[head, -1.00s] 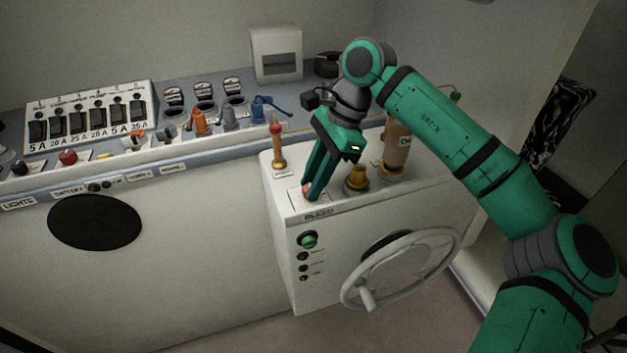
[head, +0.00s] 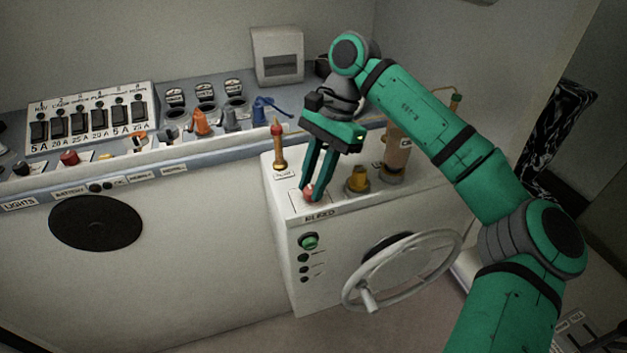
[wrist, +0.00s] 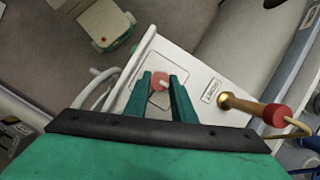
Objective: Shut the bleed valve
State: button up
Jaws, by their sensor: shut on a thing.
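The bleed valve has a small red knob (head: 309,192) on top of the white console box, above the "BLEED" label (head: 320,215). My gripper (head: 313,190) points down at it, with its two green fingers on either side of the knob. In the wrist view the red knob (wrist: 159,82) sits between the fingertips (wrist: 160,84), and the gripper is shut on it. The fingers hide part of the knob, and its marking on the plate cannot be read.
A brass lever with a red top (head: 277,145) stands just left of my gripper. A yellow-brown knob (head: 358,180) and a tan cylinder (head: 396,155) stand to the right. A grey handwheel (head: 402,270) is on the box front. Switches and coloured levers line the counter at left.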

jog(key=o, duration=1.1)
jog(key=shift+c, duration=0.2)
jog(key=v, duration=1)
jog(key=shift+d+r, duration=0.15)
jog(key=shift+r, duration=0.25)
